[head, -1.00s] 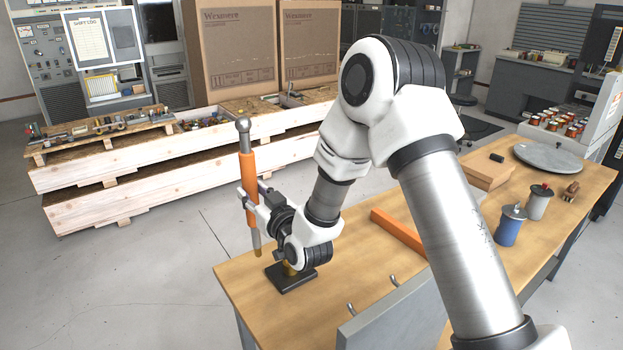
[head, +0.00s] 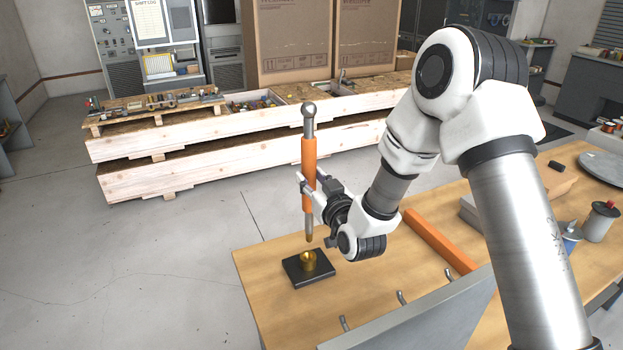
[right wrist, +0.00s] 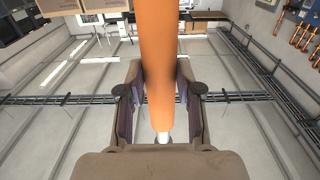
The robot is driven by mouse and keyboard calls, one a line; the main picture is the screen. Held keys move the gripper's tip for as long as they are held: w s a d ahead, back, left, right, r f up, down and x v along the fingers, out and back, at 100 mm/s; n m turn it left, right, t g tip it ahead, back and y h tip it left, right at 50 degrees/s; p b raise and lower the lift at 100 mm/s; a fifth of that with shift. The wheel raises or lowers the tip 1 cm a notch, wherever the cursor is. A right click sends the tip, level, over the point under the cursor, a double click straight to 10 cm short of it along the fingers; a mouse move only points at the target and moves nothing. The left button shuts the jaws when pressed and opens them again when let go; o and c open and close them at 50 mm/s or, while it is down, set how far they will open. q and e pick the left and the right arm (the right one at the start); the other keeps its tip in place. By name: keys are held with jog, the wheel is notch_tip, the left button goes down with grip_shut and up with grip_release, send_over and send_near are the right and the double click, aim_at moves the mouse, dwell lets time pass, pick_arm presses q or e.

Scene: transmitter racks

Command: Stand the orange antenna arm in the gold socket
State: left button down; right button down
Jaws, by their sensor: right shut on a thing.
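In the right wrist view the orange arm (right wrist: 158,60) passes between the two fingers (right wrist: 158,98). My left gripper is not in view.
The wooden table (head: 270,310) also bears an orange bar (head: 440,240), a grey upright panel (head: 420,315) with hooks, and canisters (head: 600,221) at the right. Wooden crates (head: 140,180) stand behind. The floor left of the table is clear.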

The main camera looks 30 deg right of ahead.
aim_at(310, 214)
jog(key=f, duration=0.1)
jog(key=f+b, duration=0.2)
jog(key=shift+w+a+f, duration=0.15)
jog(key=shift+a+f, duration=0.1)
jog(key=shift+a, duration=0.05)
jog(key=shift+d+f+b, duration=0.15)
jog(key=shift+f+b, duration=0.2)
jog(key=shift+b, duration=0.1)
jog(key=shift+b, duration=0.35)
dwell(0.8)
jog(key=shift+f+b, duration=1.85)
jog(key=shift+f, duration=0.3)
jog(key=c, duration=0.7)
grip_release()
jog(key=shift+s+f, duration=0.1)
jog(key=shift+s, duration=0.15)
